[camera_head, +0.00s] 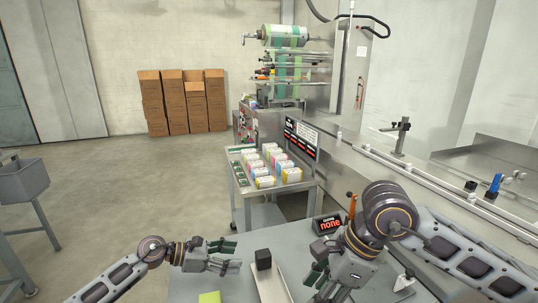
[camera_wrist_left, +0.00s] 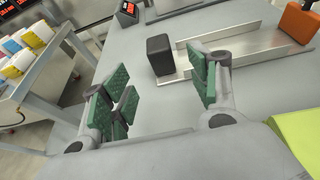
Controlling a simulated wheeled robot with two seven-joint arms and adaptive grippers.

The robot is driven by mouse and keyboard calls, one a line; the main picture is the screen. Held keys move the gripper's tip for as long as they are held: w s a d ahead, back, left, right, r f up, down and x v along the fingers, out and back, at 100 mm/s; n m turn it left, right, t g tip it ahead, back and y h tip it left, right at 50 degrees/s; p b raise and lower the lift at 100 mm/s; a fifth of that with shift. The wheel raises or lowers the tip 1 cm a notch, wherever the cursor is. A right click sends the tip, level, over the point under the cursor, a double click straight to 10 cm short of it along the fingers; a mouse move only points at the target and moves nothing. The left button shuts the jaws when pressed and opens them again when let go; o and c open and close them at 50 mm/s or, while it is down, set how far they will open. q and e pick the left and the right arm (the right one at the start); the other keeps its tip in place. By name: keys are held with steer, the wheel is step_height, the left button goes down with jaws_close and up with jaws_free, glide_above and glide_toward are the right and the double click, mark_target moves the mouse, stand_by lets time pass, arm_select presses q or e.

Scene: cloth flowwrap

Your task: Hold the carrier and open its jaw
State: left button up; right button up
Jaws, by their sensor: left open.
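A metal channel piece (camera_wrist_left: 235,55), which may be the carrier, lies on the grey table. A black block (camera_wrist_left: 160,55) stands at one end and an orange block (camera_wrist_left: 298,22) at the other. In the head view the black block (camera_head: 263,260) and pale channel (camera_head: 272,286) are between my two grippers. My left gripper (camera_head: 230,255) is open and empty, left of the black block; its green-padded fingers (camera_wrist_left: 160,92) are spread in the wrist view. My right gripper (camera_head: 322,275) is over the table right of the channel; its finger gap is unclear. No jaw is clearly visible.
A yellow-green item (camera_head: 209,297) lies at the table's front. A small display reading "none" (camera_head: 328,224) stands at the back edge. A cart (camera_head: 290,187) with several coloured packs stands beyond. A machine rail borders the right side.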

arm_select(q)
steer(key=shift+s+a+r, duration=0.2)
steer(key=shift+a, duration=0.4)
steer(key=shift+r, duration=0.15)
step_height(320, 180, up, 9)
steer(key=p, duration=0.9)
steer(key=shift+r+p, duration=0.3)
steer(key=shift+p, duration=0.2)
